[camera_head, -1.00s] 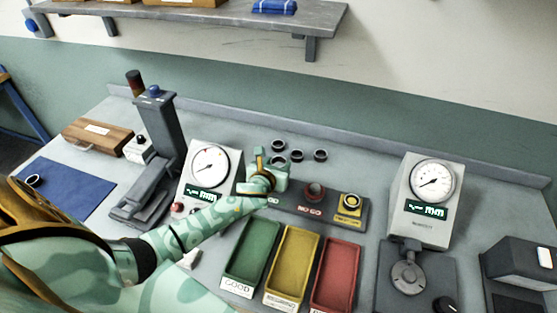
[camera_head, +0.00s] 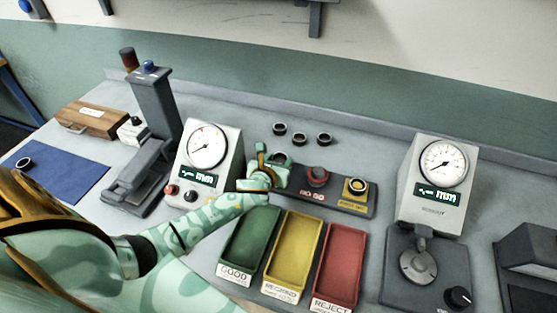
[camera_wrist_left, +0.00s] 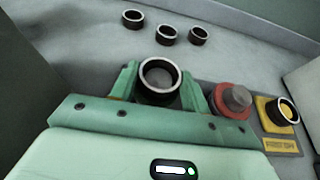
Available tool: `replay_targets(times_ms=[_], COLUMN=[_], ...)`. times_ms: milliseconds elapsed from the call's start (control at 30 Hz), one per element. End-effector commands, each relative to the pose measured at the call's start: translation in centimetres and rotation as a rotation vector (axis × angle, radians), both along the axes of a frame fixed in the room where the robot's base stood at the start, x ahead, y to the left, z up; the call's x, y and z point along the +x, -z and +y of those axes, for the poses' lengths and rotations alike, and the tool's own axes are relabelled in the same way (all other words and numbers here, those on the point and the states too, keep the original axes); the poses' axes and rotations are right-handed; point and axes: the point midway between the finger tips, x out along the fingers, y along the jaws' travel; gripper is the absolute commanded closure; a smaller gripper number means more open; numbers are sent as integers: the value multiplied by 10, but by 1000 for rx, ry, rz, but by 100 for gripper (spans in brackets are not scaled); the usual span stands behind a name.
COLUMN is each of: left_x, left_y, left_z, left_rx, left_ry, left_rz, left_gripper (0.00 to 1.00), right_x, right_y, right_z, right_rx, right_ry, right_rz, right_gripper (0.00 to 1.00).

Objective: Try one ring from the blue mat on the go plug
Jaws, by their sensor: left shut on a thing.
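The blue mat (camera_head: 68,178) lies at the left of the bench with one dark ring (camera_head: 24,163) on it. My left gripper (camera_head: 270,163) is over the left end of the grey plug block (camera_head: 293,199). In the left wrist view its fingers (camera_wrist_left: 160,88) are shut on a dark ring with a bright rim (camera_wrist_left: 142,72). The go plug is hidden by the gripper, and I cannot tell whether the held ring is around it. The red no-go plug (camera_head: 318,175) stands bare to its right. My right gripper is not in view.
Several loose rings, such as one (camera_head: 299,140), lie behind the block. A yellow stand (camera_head: 356,188) holds another ring. Green (camera_head: 249,240), yellow (camera_head: 292,251) and red (camera_head: 341,265) trays lie in front. Dial gauges stand left (camera_head: 208,148) and right (camera_head: 440,165).

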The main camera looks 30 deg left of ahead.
Motion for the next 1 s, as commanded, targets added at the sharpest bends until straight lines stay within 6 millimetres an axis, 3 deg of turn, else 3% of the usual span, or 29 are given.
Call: replay_targets(times_ms=[167, 200, 267, 667, 767, 1000], left_x=[0, 0, 0, -9, -24, -84], left_y=[-1, -1, -1, -5, -13, -38], left_z=[0, 0, 0, -2, -5, -19], left_rx=[0, 0, 0, 2, 1, 0], left_ry=[0, 0, 0, 1, 1, 2], left_rz=[-1, -1, -1, 1, 0, 1], left_gripper=[79, 45, 28, 28, 28, 28], right_x=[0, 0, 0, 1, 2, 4], right_y=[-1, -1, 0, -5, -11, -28], right_z=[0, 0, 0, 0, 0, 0], right_rx=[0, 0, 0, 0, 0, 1], right_ry=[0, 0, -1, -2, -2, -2], right_rz=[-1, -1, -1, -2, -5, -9], right_gripper=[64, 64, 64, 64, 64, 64])
